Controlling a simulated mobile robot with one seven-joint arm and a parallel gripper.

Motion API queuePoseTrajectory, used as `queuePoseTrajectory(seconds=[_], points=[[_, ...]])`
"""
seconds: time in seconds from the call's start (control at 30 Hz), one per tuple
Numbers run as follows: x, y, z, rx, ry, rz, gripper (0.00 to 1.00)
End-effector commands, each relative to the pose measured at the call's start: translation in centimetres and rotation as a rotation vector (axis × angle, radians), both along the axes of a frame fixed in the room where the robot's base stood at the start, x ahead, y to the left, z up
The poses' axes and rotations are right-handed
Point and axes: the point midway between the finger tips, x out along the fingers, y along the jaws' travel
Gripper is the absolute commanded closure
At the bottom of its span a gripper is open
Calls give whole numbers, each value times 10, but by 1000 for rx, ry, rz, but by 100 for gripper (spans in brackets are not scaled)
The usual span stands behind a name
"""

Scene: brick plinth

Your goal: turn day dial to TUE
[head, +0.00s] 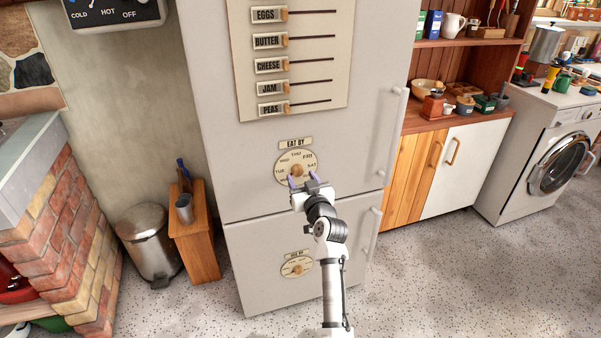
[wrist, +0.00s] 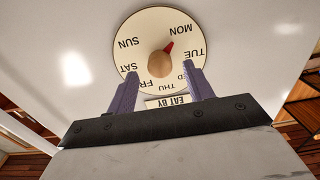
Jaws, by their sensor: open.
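The day dial (head: 283,162) is a round cream disc labelled EAT BY on the grey fridge door, with day names around a wooden knob. In the wrist view the dial (wrist: 140,40) appears upside down. Its knob (wrist: 160,65) has a red pointer (wrist: 168,47) aimed at about MON, with TUE the neighbouring mark. My gripper (head: 303,181) is open in front of the dial, and hides part of its lower side. In the wrist view my gripper's (wrist: 160,76) two purple fingers are spread, with the knob between and just beyond their tips. I cannot tell whether they touch the dial.
A second, smaller-looking dial (head: 297,266) is on the lower fridge door. A panel with sliders (head: 290,60) is above. Vertical door handles (head: 394,135) are at right. A wooden stand (head: 197,235) and metal bin (head: 148,242) are at left. The speckled floor is clear in front.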

Motion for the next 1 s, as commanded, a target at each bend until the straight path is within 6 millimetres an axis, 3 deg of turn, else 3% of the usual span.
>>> queuePoseTrajectory(seconds=[0.2,0.53,0.87,1.0], points=[[17,5,0,-1,0,0,48],[19,6,0,0,-1,-1,49],[19,6,0,0,0,-1,93],[19,6,0,5,2,-1,93]])
